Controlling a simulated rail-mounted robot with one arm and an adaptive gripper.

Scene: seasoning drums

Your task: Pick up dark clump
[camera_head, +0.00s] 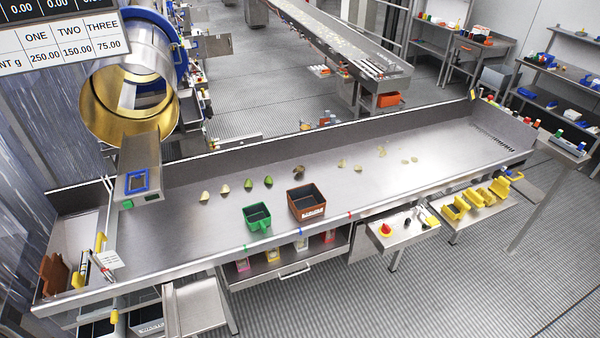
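A small dark brown clump (299,170) lies on the long steel table (430,152). It sits behind the brown bin and to the right of the green pieces. It is small in this view, so its exact shape is hard to tell. Nothing touches it that I can see. My gripper is not in view.
A green bin (257,217) and a brown bin (306,201) stand near the table's front edge. Pale pieces (205,196) and two green pieces (268,182) lie to the left, several yellowish bits (358,167) to the right. A golden-mouthed drum (105,105) stands at left.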

